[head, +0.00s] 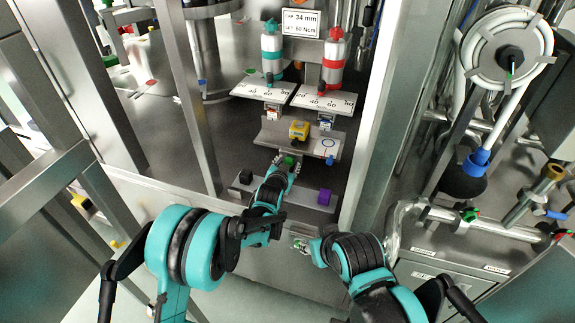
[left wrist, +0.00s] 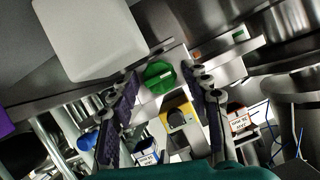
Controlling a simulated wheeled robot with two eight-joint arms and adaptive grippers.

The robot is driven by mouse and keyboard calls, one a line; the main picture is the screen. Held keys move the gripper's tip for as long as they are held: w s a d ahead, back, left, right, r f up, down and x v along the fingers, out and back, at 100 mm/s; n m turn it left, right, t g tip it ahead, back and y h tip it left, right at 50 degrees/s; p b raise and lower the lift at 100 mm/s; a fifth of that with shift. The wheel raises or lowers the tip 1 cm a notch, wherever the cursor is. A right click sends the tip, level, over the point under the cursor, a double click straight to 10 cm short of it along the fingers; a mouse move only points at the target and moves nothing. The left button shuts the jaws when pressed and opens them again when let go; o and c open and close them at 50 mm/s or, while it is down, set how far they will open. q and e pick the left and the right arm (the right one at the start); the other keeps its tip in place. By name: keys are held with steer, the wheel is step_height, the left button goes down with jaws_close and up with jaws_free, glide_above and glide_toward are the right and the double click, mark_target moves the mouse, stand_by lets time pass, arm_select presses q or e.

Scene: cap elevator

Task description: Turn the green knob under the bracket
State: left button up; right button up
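The green knob (head: 289,160) is partly hidden by my left gripper (head: 286,166) in the head view, just below the grey bracket (head: 272,133).
A yellow block (head: 299,130) sits on the bracket above. Scale plates (head: 322,99) and two bottles (head: 334,60) are higher up. Metal posts flank the opening.

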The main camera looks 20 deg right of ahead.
arm_select(q)
steer(key=c, duration=0.8)
steer(key=shift+n, duration=0.3)
steer(key=shift+w+a+n+g+h, duration=0.15)
steer(key=shift+n+g+h, duration=0.4)
steer(key=shift+n, duration=0.35)
steer(key=n+g+h+b, duration=0.1)
steer(key=n+h, duration=0.1)
steer(key=n, duration=0.1)
steer(key=shift+a+f+n+h, duration=0.1)
steer(key=shift+n+h, duration=0.25)
steer(key=shift+n, duration=0.05)
steer(key=n+h, duration=0.2)
steer(key=n, duration=0.1)
steer(key=shift+a+g, duration=0.1)
steer(key=shift+g, duration=0.15)
steer(key=n+h, duration=0.1)
steer(key=n, duration=0.2)
steer(key=shift+w+f+h, duration=0.1)
steer(key=shift+f+h, duration=0.1)
steer(key=shift+h, duration=0.2)
steer(key=shift+n, duration=0.4)
